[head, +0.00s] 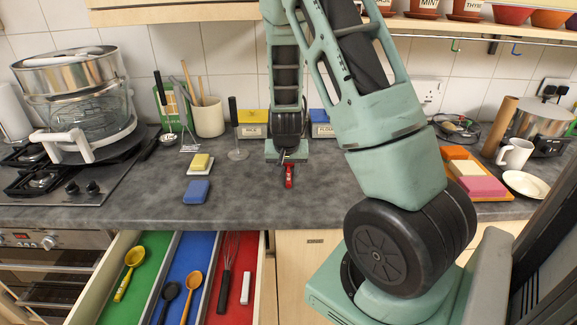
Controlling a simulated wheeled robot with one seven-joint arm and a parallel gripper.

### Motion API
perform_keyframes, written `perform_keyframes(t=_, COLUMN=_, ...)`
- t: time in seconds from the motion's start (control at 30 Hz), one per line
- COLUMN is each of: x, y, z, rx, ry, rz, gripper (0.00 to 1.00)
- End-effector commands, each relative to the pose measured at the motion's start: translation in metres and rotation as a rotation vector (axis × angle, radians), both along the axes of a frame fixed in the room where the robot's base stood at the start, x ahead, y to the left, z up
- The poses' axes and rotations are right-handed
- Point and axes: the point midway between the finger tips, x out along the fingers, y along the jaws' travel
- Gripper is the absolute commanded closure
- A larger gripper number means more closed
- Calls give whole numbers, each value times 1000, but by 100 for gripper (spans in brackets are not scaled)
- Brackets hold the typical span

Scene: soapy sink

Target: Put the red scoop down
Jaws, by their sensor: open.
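The red scoop (289,177) is a small red item at the middle of the grey countertop (255,205). It appears to lie on the counter, directly below and in front of my gripper (286,161). My gripper points down over the counter, its jaws open. Its fingers are small in the picture, and I cannot tell whether they touch the scoop. Part of the scoop's far end is hidden by the gripper.
An open drawer (258,290) with green, blue and red compartments holds spoons and a whisk (227,272). Sponges (196,191) lie on the counter to the left. A white mug (515,153) and an orange tray (462,153) stand right. The counter's front middle is clear.

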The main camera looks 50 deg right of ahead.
Motion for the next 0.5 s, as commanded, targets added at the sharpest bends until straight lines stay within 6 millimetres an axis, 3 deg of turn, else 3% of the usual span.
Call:
perform_keyframes(t=0.3, x=6, y=-17, z=-35, rx=1, ry=3, rz=-1, gripper=59)
perform_keyframes(t=0.5, x=9, y=-20, z=-44, rx=1, ry=1, rz=0, gripper=59)
